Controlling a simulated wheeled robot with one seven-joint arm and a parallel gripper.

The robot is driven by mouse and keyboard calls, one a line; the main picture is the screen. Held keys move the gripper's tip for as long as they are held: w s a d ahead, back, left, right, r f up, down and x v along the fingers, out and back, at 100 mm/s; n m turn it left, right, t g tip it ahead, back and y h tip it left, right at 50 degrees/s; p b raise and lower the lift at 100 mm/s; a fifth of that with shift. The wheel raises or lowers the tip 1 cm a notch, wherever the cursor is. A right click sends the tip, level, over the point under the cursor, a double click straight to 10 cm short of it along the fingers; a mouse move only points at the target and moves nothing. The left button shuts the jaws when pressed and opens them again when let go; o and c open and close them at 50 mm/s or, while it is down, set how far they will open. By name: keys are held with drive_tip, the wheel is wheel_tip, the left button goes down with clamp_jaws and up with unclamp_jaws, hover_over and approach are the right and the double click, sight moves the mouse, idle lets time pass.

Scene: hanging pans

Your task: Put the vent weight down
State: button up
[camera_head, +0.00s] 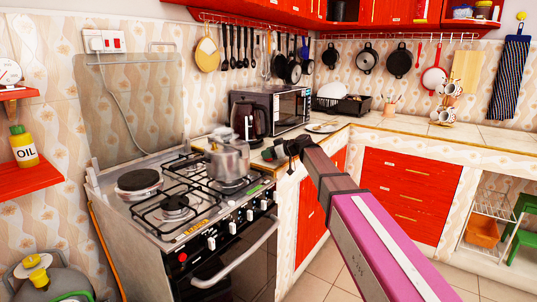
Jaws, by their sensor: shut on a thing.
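My arm reaches in from the lower right, and my dark gripper (270,153) is at its far end, just right of the pressure cooker. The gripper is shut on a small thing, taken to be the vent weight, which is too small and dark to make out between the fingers.
A dark kettle (249,120) and a microwave (291,106) stand behind the gripper. A plate (324,127) and a dish rack (345,104) are farther right. The tiled counter (395,122) has free room. Pans and utensils hang along the walls.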

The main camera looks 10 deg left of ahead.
drive_tip(key=o, duration=0.9)
drive_tip(key=shift+f, duration=0.1)
drive_tip(key=shift+d, duration=0.15)
drive_tip(key=v, duration=1.2)
drive_tip(key=s+d+f+m+h, duration=0.35)
drive_tip(key=d+f, duration=0.35)
drive_tip(key=f, duration=0.4)
drive_tip(key=s+d+f+m+h, duration=0.35)
drive_tip(key=d+f, duration=0.35)
drive_tip(key=f, duration=0.3)
drive_tip(key=s+d+f+m+g+h, duration=0.1)
drive_tip(key=s+d+f+m+h, duration=0.1)
drive_tip(key=s+d+f, duration=0.3)
drive_tip(key=s+d+f+m+g+h, duration=0.1)
drive_tip(key=s+d+f+m+h, duration=0.1)
drive_tip(key=s+d+f, duration=0.4)
drive_tip(key=s+d+f+m+g+h, duration=0.1)
drive_tip(key=s+d+f+m, duration=0.3)
drive_tip(key=d, duration=0.4)
drive_tip(key=shift+s+f+h, duration=0.65)
drive_tip(key=shift+f+h, duration=0.05)
